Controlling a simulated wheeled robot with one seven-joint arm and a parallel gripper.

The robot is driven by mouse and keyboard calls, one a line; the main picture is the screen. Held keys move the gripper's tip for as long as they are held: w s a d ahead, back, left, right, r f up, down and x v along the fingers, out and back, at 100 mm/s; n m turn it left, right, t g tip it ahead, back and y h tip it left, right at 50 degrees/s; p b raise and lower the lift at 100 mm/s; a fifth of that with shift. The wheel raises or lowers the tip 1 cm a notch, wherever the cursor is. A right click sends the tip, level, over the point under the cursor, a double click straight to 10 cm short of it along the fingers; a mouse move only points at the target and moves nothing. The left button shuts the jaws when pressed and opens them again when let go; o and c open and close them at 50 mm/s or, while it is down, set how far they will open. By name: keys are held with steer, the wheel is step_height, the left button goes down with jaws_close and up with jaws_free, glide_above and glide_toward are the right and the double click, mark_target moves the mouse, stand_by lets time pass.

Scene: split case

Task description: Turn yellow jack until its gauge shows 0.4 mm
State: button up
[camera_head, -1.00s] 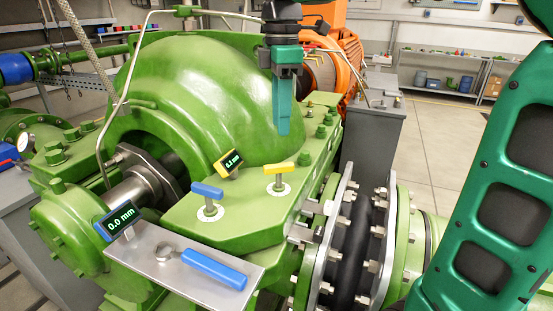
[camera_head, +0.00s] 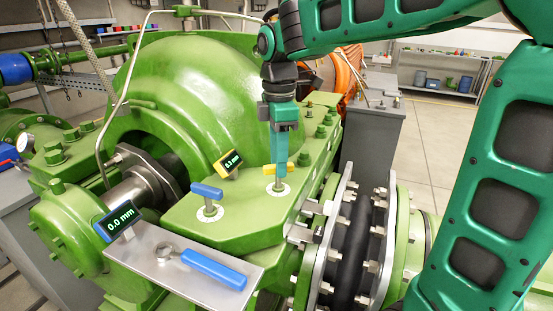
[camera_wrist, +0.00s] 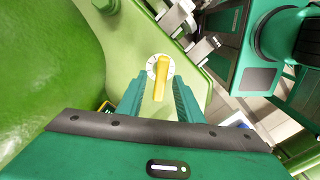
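The yellow jack (camera_head: 268,170), a T-handle on a white dial, stands on the green flange. My gripper (camera_head: 279,181) points down over it and hides its middle in the head view. In the wrist view, the yellow handle (camera_wrist: 161,73) lies between the lines of my gripper's two spread fingers (camera_wrist: 159,81), with a gap on each side. The fingers are open, and I cannot tell whether their tips reach down around the handle. The yellow-framed gauge (camera_head: 228,162) is left of the jack; its small green digits are too small to read surely.
A blue jack (camera_head: 207,191) stands left of the yellow one. A blue-framed gauge (camera_head: 119,220) reads 0.0 mm. A blue-handled tool (camera_head: 213,269) lies on a grey plate (camera_head: 150,262) in front. The green domed casing (camera_head: 195,95) rises close behind my gripper.

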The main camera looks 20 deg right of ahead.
jaws_close()
steer(key=shift+m, duration=0.3)
steer(key=shift+w+r+m, duration=0.1)
steer(key=shift+m, duration=3.1)
jaws_free()
